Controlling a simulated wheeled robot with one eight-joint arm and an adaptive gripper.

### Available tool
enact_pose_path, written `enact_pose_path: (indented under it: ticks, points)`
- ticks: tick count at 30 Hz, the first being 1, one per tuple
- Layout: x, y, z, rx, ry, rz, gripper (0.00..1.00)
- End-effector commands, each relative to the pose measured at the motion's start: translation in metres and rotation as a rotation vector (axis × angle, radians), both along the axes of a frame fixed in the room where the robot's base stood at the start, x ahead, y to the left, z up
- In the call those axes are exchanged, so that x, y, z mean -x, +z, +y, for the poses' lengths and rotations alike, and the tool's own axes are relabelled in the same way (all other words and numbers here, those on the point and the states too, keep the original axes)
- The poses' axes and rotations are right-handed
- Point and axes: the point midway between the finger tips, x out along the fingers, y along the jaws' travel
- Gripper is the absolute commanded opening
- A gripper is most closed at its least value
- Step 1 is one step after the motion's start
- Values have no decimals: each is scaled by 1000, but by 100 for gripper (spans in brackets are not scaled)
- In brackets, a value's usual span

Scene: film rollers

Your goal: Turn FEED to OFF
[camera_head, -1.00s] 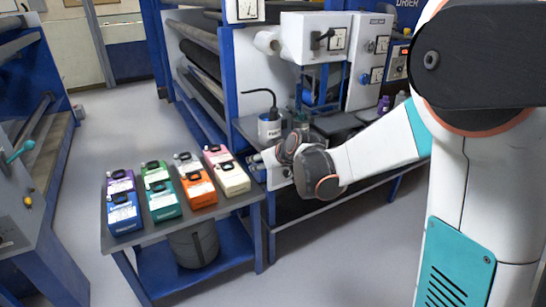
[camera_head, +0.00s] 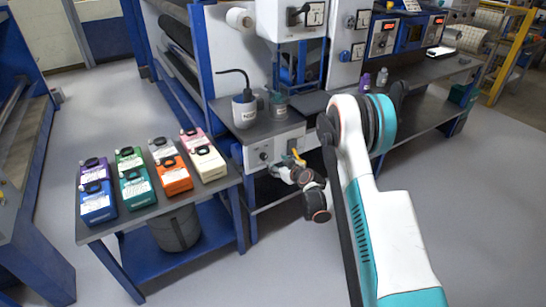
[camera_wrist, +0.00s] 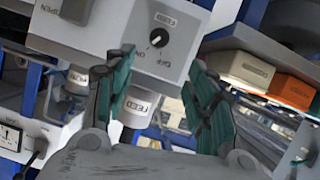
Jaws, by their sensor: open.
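A white pot with a cable (camera_head: 244,112) and a grey-green jar (camera_head: 278,104) stand on the bench above. A side table (camera_head: 150,213) holds several coloured cartons at left. Floor at right is clear.

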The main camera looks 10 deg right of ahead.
Motion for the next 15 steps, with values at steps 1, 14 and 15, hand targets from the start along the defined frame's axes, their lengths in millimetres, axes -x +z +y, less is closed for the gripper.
enact_pose_path:
  ticks: [1,14,15]
  points:
    - [-1,-3,0,1,0,-2,51]
    - [-54,-29,14,2,2,-4,51]
    - [-62,-32,16,1,1,-3,51]
